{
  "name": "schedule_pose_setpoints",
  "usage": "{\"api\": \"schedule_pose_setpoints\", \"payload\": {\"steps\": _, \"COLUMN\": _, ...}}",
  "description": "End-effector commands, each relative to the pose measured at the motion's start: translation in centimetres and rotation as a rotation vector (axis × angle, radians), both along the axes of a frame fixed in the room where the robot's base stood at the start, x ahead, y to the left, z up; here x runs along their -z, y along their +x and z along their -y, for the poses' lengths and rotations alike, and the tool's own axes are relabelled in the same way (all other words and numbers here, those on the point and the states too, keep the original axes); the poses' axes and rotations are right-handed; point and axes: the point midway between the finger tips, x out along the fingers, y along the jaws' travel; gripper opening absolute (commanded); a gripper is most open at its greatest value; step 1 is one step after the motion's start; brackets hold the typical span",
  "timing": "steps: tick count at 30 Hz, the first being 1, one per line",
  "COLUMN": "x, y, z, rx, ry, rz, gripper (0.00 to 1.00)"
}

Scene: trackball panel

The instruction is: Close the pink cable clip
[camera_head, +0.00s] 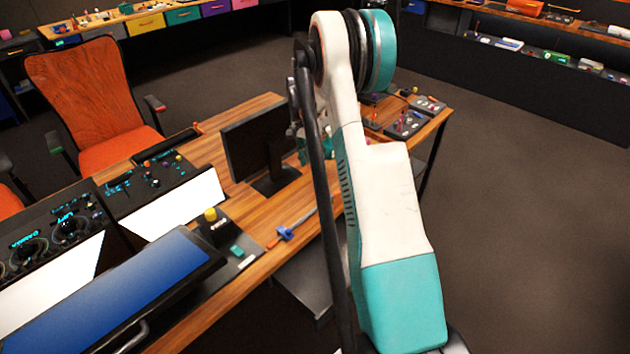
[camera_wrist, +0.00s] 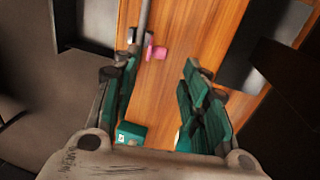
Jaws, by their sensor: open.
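A small pink clip (camera_wrist: 155,52) shows in the wrist view on the wooden table, beside a thin grey cable or rod (camera_wrist: 144,18). It is too small to tell how far its lid is open. My gripper (camera_wrist: 161,68) is open and empty, with its green fingers apart and the clip showing between and beyond their tips, nearer the left finger. I cannot tell the height of the fingers above the table. In the head view my arm hides most of the gripper and the clip cannot be made out.
A monitor (camera_head: 258,145) stands close left of my gripper. A blue clip-like piece (camera_head: 286,233) lies near the table's front edge. Control panels (camera_head: 150,185) and a large tilted blue screen (camera_head: 120,295) fill the left. A small teal box (camera_wrist: 131,132) shows low in the wrist view.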

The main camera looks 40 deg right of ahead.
Motion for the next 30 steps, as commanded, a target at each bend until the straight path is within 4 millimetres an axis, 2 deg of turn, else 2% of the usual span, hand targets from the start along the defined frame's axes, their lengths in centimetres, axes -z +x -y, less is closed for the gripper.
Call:
{"api": "schedule_pose_setpoints", "payload": {"steps": 1, "x": 1.3, "y": -0.2, "z": 0.1, "rx": 0.0, "ry": 0.0, "rz": 0.0, "gripper": 0.41}}
{"api": "schedule_pose_setpoints", "payload": {"steps": 6, "x": 4.4, "y": -0.7, "z": 0.1, "rx": 0.0, "ry": 0.0, "rz": 0.0, "gripper": 0.41}}
{"api": "schedule_pose_setpoints", "payload": {"steps": 12, "x": 6.7, "y": -1.2, "z": 0.1, "rx": 0.0, "ry": 0.0, "rz": 0.0, "gripper": 0.41}}
{"api": "schedule_pose_setpoints", "payload": {"steps": 17, "x": 7.4, "y": -1.3, "z": 0.1, "rx": 0.0, "ry": 0.0, "rz": 0.0, "gripper": 0.41}}
{"api": "schedule_pose_setpoints", "payload": {"steps": 25, "x": 7.5, "y": -1.3, "z": 0.1, "rx": -0.001, "ry": 0.0, "rz": 0.0, "gripper": 0.41}}
{"api": "schedule_pose_setpoints", "payload": {"steps": 26, "x": 7.5, "y": -1.3, "z": 0.1, "rx": -0.001, "ry": 0.0, "rz": 0.0, "gripper": 0.36}}
{"api": "schedule_pose_setpoints", "payload": {"steps": 30, "x": 7.5, "y": -1.3, "z": 0.1, "rx": -0.001, "ry": 0.0, "rz": 0.001, "gripper": 0.05}}
